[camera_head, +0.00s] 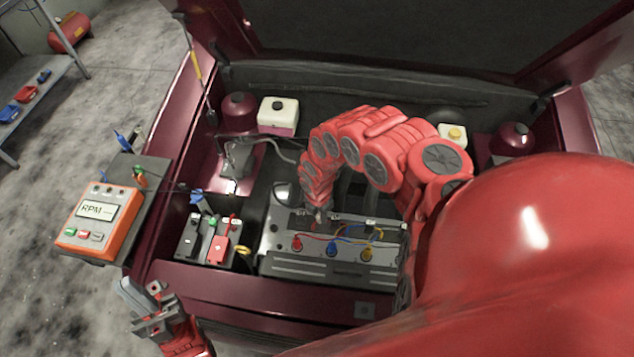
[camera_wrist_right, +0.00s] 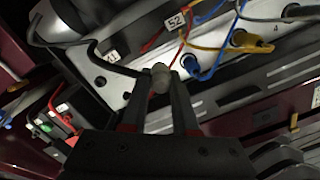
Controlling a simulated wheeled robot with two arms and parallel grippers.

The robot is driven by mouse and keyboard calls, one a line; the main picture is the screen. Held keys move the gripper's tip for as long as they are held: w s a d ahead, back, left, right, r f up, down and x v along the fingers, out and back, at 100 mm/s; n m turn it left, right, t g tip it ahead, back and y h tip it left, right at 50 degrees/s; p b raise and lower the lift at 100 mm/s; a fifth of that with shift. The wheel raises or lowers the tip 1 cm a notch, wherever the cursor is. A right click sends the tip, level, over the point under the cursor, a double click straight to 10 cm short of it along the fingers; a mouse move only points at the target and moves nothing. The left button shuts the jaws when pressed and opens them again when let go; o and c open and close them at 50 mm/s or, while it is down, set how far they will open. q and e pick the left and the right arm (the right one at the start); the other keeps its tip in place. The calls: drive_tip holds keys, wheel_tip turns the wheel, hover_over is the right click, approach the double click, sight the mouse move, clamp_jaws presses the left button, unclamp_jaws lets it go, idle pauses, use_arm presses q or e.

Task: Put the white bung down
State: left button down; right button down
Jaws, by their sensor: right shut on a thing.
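My right gripper (camera_head: 318,214) is low over the engine block, at the end of the red arm that reaches across the bay. In the right wrist view its two dark fingers (camera_wrist_right: 160,100) are shut on a small, rounded, pale grey-white piece, the bung (camera_wrist_right: 160,76). The bung sits at the fingertips, in front of the engine cover (camera_wrist_right: 128,72); I cannot tell whether it touches the cover. In the head view the bung cannot be made out. My left gripper (camera_head: 150,298) is at the lower left, outside the car's front edge, and its jaw gap is unclear.
Red, blue and yellow leads (camera_head: 345,238) run over the engine cover. A battery (camera_head: 208,240) with a red clamp stands left of it. An orange RPM meter (camera_head: 97,222) rests on a side shelf. The raised hood is above.

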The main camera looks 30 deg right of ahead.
drive_tip(key=w+d+f+b, duration=0.1)
drive_tip(key=w+d+b, duration=0.1)
drive_tip(key=w+b, duration=0.2)
drive_tip(key=w+d+b, duration=0.2)
drive_tip(key=w+b, duration=0.2)
drive_tip(key=b, duration=0.2)
drive_tip(key=w+d+f+b, duration=0.1)
drive_tip(key=w+d+b, duration=0.1)
drive_tip(key=w+b, duration=0.3)
drive_tip(key=shift+w+f+b, duration=0.1)
drive_tip(key=shift+f+b, duration=0.2)
drive_tip(key=shift+b, duration=0.25)
drive_tip(key=shift+w+d+r+b, duration=0.3)
drive_tip(key=shift+w+b, duration=0.15)
drive_tip(key=shift+b, duration=0.1)
wheel_tip(320, 180, down, 3)
drive_tip(key=shift+f+b, duration=0.15)
drive_tip(key=shift+b, duration=1.1)
drive_tip(key=c, duration=0.7)
unclamp_jaws()
drive_tip(key=shift+f, duration=0.1)
